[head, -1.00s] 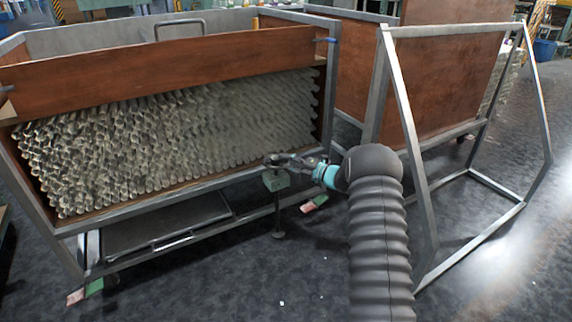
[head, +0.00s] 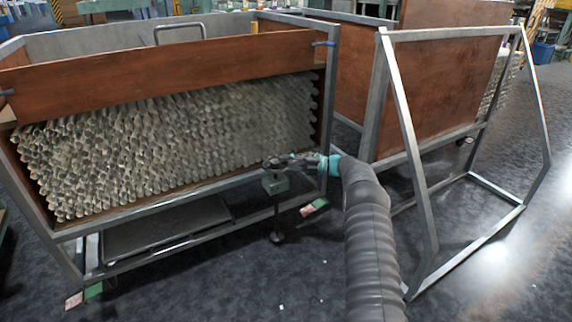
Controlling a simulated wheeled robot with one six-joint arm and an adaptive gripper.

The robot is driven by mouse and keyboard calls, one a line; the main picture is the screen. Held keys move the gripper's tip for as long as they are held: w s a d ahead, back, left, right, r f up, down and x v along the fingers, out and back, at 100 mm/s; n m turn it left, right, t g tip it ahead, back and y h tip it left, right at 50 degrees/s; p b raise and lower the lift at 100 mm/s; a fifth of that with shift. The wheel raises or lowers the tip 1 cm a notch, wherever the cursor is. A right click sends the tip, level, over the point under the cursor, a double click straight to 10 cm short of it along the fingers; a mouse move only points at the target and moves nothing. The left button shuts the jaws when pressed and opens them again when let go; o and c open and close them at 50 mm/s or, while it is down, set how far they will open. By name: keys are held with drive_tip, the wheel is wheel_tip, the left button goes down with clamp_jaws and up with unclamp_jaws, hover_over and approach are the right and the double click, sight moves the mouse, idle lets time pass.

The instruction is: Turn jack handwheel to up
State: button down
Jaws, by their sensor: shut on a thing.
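The jack (head: 275,184) is a small green box on a thin dark post with a round foot, at the lower front rail of the wooden cart. Its dark handwheel (head: 272,162) sits on top of the box. My gripper (head: 288,161) is at the handwheel from the right and is shut on it. The fingers are small and dark here, so the exact grip on the rim is hard to make out.
The cart (head: 165,65) holds stacked glass tubes (head: 170,135) behind its open front. A metal frame (head: 407,150) stands at the right, close to my arm. A second cart (head: 440,80) is behind it.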

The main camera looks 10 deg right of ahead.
drive_tip(key=shift+f, duration=0.15)
idle(0.3)
drive_tip(key=c, duration=0.8)
unclamp_jaws()
drive_tip(key=shift+a, duration=0.1)
drive_tip(key=shift+r, duration=0.2)
